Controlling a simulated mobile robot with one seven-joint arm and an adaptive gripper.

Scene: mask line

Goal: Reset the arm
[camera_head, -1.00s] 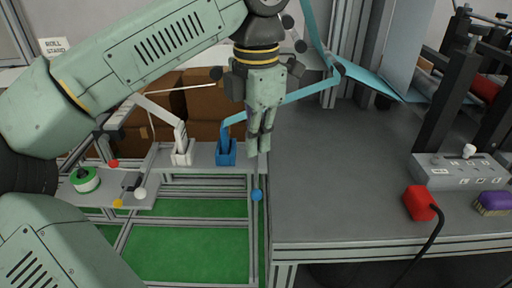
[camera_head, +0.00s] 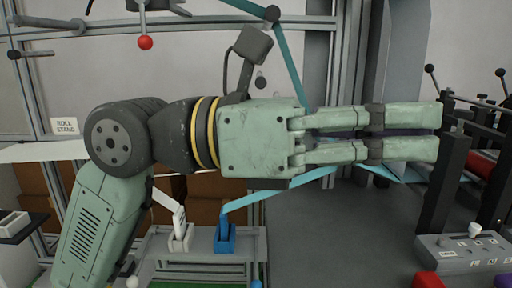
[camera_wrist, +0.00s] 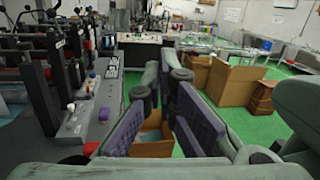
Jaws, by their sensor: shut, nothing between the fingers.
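My gripper (camera_head: 438,133) is raised and lies level in the head view, its fingers pointing right. The two fingers lie close together with only a thin gap, and nothing is held. In the wrist view the fingers (camera_wrist: 166,75) reach forward with their purple pads facing each other. My arm rises from the lower left and bends at a dark joint before the gripper. The gripper's body hides part of the blue strip and the frame behind it.
A blue lever (camera_head: 225,238) and a white lever (camera_head: 180,238) stand on a grey shelf below. A grey control box (camera_head: 462,250) and dark uprights are at right. A red-ball handle (camera_head: 145,43) hangs above. The wrist view shows cardboard boxes (camera_wrist: 224,82) on green floor.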

